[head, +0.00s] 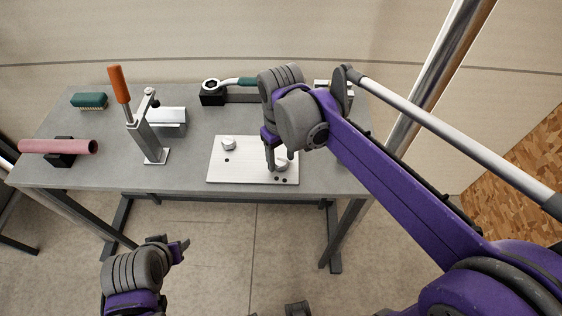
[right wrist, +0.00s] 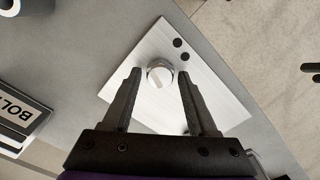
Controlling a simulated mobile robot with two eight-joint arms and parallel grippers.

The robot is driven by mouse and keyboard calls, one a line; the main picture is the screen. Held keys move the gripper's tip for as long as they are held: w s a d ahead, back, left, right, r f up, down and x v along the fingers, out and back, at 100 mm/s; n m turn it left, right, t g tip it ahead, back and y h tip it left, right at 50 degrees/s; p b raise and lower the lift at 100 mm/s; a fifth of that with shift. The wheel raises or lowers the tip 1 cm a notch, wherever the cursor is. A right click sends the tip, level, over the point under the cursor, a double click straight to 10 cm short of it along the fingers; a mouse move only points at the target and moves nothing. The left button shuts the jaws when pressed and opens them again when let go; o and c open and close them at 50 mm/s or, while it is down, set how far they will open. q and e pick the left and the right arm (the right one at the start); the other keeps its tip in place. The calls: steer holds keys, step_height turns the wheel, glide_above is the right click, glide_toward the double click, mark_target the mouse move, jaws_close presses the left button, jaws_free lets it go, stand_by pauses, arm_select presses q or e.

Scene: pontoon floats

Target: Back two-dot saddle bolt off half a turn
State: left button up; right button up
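In the head view the right gripper (head: 277,160) partly hides the bolt. My left gripper (head: 182,249) hangs low, in front of the table and away from the plate; its opening is unclear.
A one-dot bolt (head: 228,143) sits on the plate's left part. An orange-handled clamp (head: 150,145) stands left of the plate. A green-handled wrench (head: 211,85) lies behind; a green brush (head: 90,100) and pink tube (head: 60,147) are farther left. A BOLT label (right wrist: 22,108) shows.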

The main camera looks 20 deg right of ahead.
mark_target(281, 161)
stand_by(0.3)
steer(key=shift+w+r+p, duration=0.1)
steer(key=shift+r+p, duration=1.4)
steer(key=shift+r, duration=1.6)
arm_select(q)
steer(key=r, duration=0.1)
steer(key=w+r, duration=0.1)
steer(key=r, duration=0.1)
steer(key=w+r, duration=0.1)
steer(key=shift+w+r, duration=0.15)
steer(key=shift+r, duration=0.05)
arm_select(e)
steer(key=shift+f, duration=0.1)
steer(key=shift+r, duration=0.35)
arm_select(q)
steer(key=shift+w+r+t, duration=0.1)
steer(key=shift+r+t, duration=0.1)
steer(key=shift+t, duration=0.1)
arm_select(e)
step_height(281, 161, up, 10)
steer(key=shift+r, duration=0.1)
